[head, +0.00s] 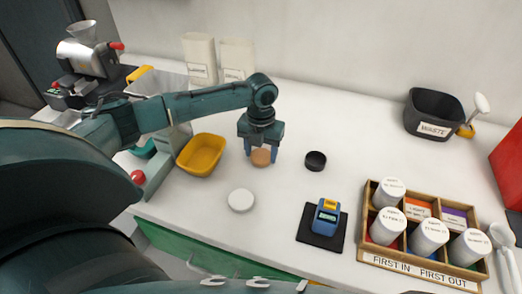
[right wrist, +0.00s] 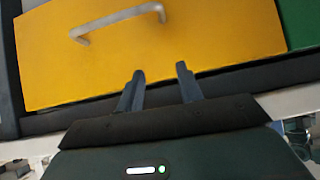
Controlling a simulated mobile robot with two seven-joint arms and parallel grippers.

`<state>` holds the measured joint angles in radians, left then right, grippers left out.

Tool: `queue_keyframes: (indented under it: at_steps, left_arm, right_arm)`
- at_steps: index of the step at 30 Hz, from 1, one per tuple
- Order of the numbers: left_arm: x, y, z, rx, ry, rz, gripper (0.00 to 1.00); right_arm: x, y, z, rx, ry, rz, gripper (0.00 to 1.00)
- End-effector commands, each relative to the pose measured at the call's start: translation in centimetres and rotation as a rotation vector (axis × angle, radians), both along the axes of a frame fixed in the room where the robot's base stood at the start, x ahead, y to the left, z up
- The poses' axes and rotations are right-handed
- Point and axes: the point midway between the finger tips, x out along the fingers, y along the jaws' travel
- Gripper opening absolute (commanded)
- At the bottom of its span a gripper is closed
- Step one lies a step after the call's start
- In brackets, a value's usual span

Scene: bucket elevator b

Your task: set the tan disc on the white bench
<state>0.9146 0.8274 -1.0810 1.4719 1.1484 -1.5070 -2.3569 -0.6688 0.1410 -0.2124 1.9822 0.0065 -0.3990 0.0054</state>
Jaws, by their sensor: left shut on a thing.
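The tan disc (head: 261,157) is at the white bench (head: 290,211), between the fingers of my left gripper (head: 261,152). My left gripper points down from above and is shut on the disc. I cannot tell whether the disc touches the bench or is slightly above it. My right gripper (right wrist: 160,88) shows in the right wrist view with its two fingers apart and nothing between them, in front of a yellow drawer front (right wrist: 150,55) with a metal handle.
A yellow bin (head: 201,155) stands left of the disc. A white disc (head: 241,200) lies in front and a black round cup (head: 315,161) to the right. A blue device (head: 326,217), a wooden rack (head: 395,254) with jars and a waste bin (head: 432,114) stand farther right.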

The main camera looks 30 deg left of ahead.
Motion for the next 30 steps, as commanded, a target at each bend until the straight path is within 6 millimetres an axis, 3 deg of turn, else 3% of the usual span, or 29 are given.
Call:
queue_keyframes:
  at_steps: [11, 12, 19, 30]
  left_arm:
    - [0.01, -0.01, -0.54, 0.000, -0.001, 0.000, 0.31]
    - [0.01, 0.01, -0.63, 0.000, -0.001, 0.000, 0.55]
    - [0.01, 0.01, -0.58, 0.000, -0.001, 0.000, 0.74]
    - [0.07, 0.00, 0.16, 0.000, -0.003, 0.000, 0.77]
  right_arm:
    - [0.66, -0.06, 0.35, 0.000, -0.013, -0.003, 0.36]
    - [0.75, -0.05, 0.40, 0.000, -0.015, -0.003, 0.36]
    - [0.82, -0.04, 0.49, 0.002, -0.018, -0.005, 0.36]
    - [0.51, -0.03, 0.32, 0.003, -0.011, -0.005, 0.36]
